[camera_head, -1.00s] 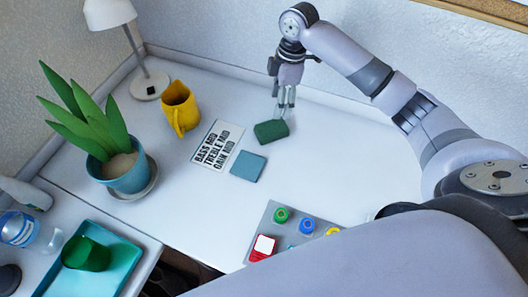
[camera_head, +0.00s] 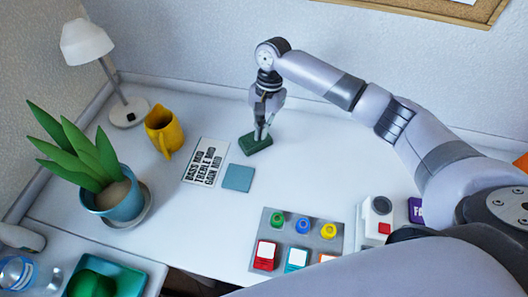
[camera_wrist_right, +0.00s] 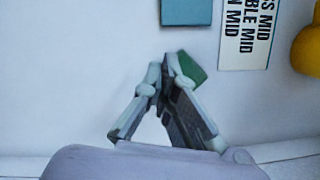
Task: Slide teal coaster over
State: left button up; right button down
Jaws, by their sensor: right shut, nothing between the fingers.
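The teal coaster (camera_head: 237,177) is a flat square lying on the white desk, just right of the lettered sign. It also shows in the right wrist view (camera_wrist_right: 187,11) at the top edge, apart from my fingers. My right gripper (camera_head: 262,138) points down with its fingers together and empty. In the head view its tips overlap a dark green block (camera_head: 253,146), which lies behind the coaster. In the right wrist view the right gripper (camera_wrist_right: 166,60) partly covers the green block (camera_wrist_right: 191,68). I cannot tell whether they touch. My left gripper is not in view.
A black-lettered sign (camera_head: 206,162) lies left of the coaster. A yellow mug (camera_head: 164,132), a potted plant (camera_head: 118,197) and a lamp (camera_head: 127,111) stand farther left. A grey button panel (camera_head: 272,220) lies in front. The desk right of the coaster is clear.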

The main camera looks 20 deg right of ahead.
aim_at(258, 163)
jog(key=x, duration=1)
jog(key=shift+d, duration=0.1)
